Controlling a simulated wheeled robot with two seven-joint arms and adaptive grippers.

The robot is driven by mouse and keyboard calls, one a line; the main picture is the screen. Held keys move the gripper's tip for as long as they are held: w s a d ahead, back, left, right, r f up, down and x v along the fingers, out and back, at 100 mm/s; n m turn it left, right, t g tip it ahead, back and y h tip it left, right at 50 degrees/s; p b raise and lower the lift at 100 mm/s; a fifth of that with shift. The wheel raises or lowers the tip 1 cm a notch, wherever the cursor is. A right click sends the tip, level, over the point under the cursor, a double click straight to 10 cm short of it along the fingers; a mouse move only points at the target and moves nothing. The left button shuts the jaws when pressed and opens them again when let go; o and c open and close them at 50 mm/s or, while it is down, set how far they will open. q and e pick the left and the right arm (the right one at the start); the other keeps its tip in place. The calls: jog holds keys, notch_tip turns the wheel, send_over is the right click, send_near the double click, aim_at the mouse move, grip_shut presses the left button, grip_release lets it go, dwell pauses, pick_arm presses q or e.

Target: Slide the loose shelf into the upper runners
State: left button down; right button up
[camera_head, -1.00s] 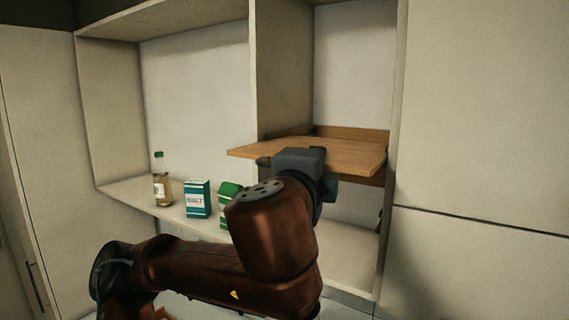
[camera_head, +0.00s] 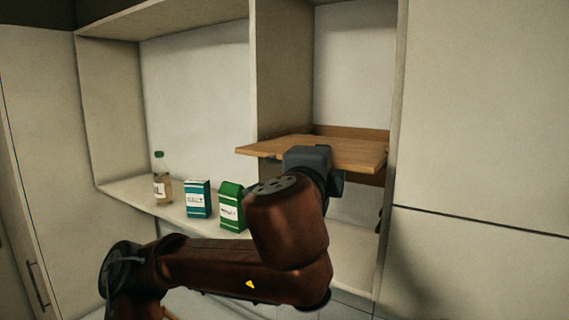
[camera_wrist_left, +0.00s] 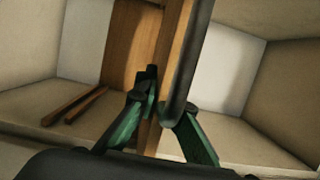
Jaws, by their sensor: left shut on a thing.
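The loose shelf (camera_head: 352,149) is a light wooden board. It lies roughly level, partly inside the right-hand compartment, with its left front corner jutting out past the divider. My left gripper (camera_head: 318,172) is shut on its front edge. In the left wrist view the shelf (camera_wrist_left: 175,50) shows edge-on, and the fingers of my left gripper (camera_wrist_left: 160,108) stand on either side of it. The upper runners cannot be made out in the head view; the shelf and my arm cover that area. My right gripper is not in view.
An upright divider (camera_head: 283,75) stands left of the shelf. A bottle (camera_head: 163,184), a blue box (camera_head: 198,200) and a green box (camera_head: 231,207) stand in the left compartment. Two wooden strips (camera_wrist_left: 74,107) show in the wrist view. The space above the shelf is clear.

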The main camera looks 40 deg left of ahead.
aim_at(346, 144)
pick_arm(q)
jog(key=shift+w, duration=1.05)
jog(key=shift+w+a+r, duration=0.1)
jog(key=shift+w+a+p, duration=0.1)
jog(key=shift+w+p, duration=0.55)
jog(key=shift+w, duration=1.5)
jog(key=shift+w+a+p, duration=0.15)
jog(key=shift+w+p, duration=0.55)
jog(key=shift+w, duration=1.55)
jog(key=shift+w, duration=0.15)
jog(key=shift+w+p, duration=0.4)
jog(key=shift+w, duration=0.5)
jog(key=c, duration=2)
grip_release()
